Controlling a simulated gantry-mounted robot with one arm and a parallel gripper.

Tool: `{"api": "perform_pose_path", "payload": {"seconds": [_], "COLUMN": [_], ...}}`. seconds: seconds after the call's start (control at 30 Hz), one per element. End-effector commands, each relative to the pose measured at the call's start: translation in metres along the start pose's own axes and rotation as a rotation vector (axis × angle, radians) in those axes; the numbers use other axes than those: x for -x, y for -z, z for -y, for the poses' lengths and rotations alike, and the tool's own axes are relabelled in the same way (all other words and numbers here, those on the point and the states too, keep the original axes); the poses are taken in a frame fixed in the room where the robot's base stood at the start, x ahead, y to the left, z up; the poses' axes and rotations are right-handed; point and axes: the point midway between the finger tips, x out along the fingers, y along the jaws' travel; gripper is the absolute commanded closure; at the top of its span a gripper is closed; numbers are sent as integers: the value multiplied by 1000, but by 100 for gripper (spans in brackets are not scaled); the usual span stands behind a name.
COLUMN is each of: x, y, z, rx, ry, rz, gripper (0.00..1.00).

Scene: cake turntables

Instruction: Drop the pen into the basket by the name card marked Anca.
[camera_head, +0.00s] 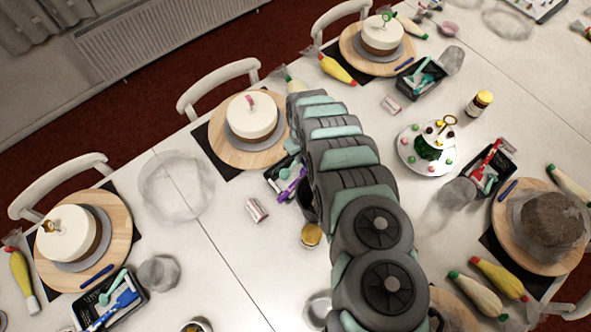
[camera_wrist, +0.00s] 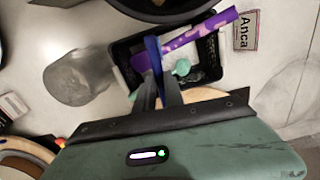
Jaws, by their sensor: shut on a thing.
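My gripper (camera_wrist: 163,92) is shut on a blue pen (camera_wrist: 152,58) in the wrist view. The pen points up the picture and overlaps the black basket (camera_wrist: 125,52). The basket holds a purple-handled tool (camera_wrist: 200,35) and a teal item (camera_wrist: 182,67). The name card marked Anca (camera_wrist: 244,32) lies to the right of the basket in that view. In the head view, the basket with the purple tool shows at the left of my arm (camera_head: 270,185). There my arm hides the gripper and the held pen. How high the pen is above the basket is unclear.
In the head view, a white cake on a board (camera_head: 226,152) and a gold-lidded jar (camera_head: 311,235) are nearby. Other baskets (camera_head: 125,305) and blue pens (camera_head: 96,278) lie elsewhere.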

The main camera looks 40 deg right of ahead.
Motion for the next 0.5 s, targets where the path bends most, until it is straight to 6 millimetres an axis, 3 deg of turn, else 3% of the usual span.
{"api": "perform_pose_path", "payload": {"seconds": [0.03,0.2,0.5], "x": [-12,-33,-39], "y": [-1,0,0], "z": [1,1,0], "rx": [0,-1,-1], "ry": [1,2,0], "rz": [1,0,0], "gripper": [100,100,100]}}
